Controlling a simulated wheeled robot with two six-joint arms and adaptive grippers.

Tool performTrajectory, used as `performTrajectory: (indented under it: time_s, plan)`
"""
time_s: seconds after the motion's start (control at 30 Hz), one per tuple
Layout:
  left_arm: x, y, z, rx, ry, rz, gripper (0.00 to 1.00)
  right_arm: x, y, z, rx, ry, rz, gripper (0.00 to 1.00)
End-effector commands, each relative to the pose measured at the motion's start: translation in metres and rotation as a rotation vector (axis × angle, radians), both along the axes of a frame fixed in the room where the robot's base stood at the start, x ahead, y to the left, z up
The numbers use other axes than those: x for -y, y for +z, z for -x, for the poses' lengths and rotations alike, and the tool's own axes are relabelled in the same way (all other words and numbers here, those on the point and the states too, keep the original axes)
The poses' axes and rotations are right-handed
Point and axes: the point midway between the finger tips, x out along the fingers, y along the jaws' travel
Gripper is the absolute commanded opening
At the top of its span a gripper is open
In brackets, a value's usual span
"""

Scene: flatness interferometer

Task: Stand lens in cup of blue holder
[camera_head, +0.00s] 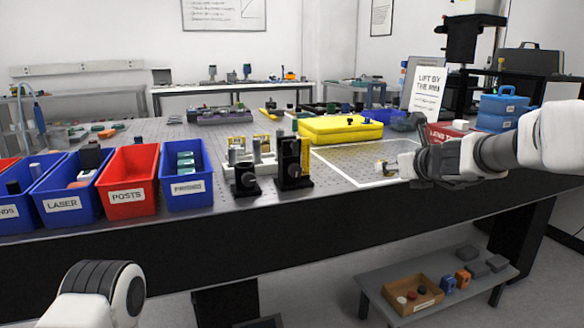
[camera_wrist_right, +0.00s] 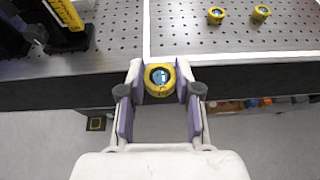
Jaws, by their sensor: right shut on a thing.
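My right gripper (camera_head: 392,168) is shut on a lens (camera_wrist_right: 160,78) with a yellow rim and pale blue glass. In the right wrist view the lens sits between the fingertips (camera_wrist_right: 160,84), in front of the table's dark front edge. In the head view the gripper is at the right end of the white-outlined area, and its fingers partly cover the lens. I cannot clearly make out a blue holder with a cup. My left arm shows at the lower left, its gripper out of frame.
Black post mounts (camera_head: 294,170) stand left of the white outline. A yellow case (camera_head: 340,130) lies behind it. Labelled blue and red bins (camera_head: 128,180) line the left front. Blue boxes (camera_head: 503,105) stand at right. A low shelf (camera_head: 390,308) holds a cardboard box (camera_head: 412,298).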

Motion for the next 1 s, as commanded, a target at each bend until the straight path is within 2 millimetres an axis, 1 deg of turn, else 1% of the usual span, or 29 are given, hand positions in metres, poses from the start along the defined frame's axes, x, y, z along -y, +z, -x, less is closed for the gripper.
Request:
performTrajectory:
  time_s: [0.17, 0.27, 0.3, 0.37, 0.4, 0.47, 0.5, 0.6, 0.7, 0.8, 1.0]
  plan:
    - [0.0, 0.0, 0.0, 0.0, 0.0, 0.0, 0.54, -0.003, -0.036, 0.04, -0.008, 0.078, -0.009, 0.07]
    - [0.0, 0.0, 0.0, 0.0, 0.0, 0.0, 0.54, -0.006, -0.071, 0.078, -0.01, 0.154, -0.014, 0.07]
    - [0.0, 0.0, 0.0, 0.0, 0.0, 0.0, 0.54, -0.008, -0.086, 0.096, -0.009, 0.188, -0.014, 0.07]
    - [0.0, 0.0, 0.0, 0.0, 0.0, 0.0, 0.54, -0.011, -0.112, 0.123, -0.009, 0.246, -0.016, 0.06]
    - [0.0, 0.0, 0.0, 0.0, 0.0, 0.0, 0.54, -0.013, -0.128, 0.142, -0.008, 0.285, -0.016, 0.06]
    - [0.0, 0.0, 0.0, 0.0, 0.0, 0.0, 0.54, -0.015, -0.153, 0.168, -0.008, 0.341, -0.017, 0.06]
    - [0.0, 0.0, 0.0, 0.0, 0.0, 0.0, 0.54, -0.017, -0.167, 0.185, -0.006, 0.376, -0.017, 0.06]
    - [0.0, 0.0, 0.0, 0.0, 0.0, 0.0, 0.54, -0.021, -0.2, 0.221, -0.005, 0.452, -0.015, 0.06]
    - [0.0, 0.0, 0.0, 0.0, 0.0, 0.0, 0.54, -0.024, -0.224, 0.248, -0.003, 0.513, -0.011, 0.06]
    - [0.0, 0.0, 0.0, 0.0, 0.0, 0.0, 0.54, -0.026, -0.245, 0.27, -0.003, 0.56, -0.008, 0.06]
    - [0.0, 0.0, 0.0, 0.0, 0.0, 0.0, 0.54, -0.03, -0.277, 0.307, -0.001, 0.636, -0.007, 0.06]
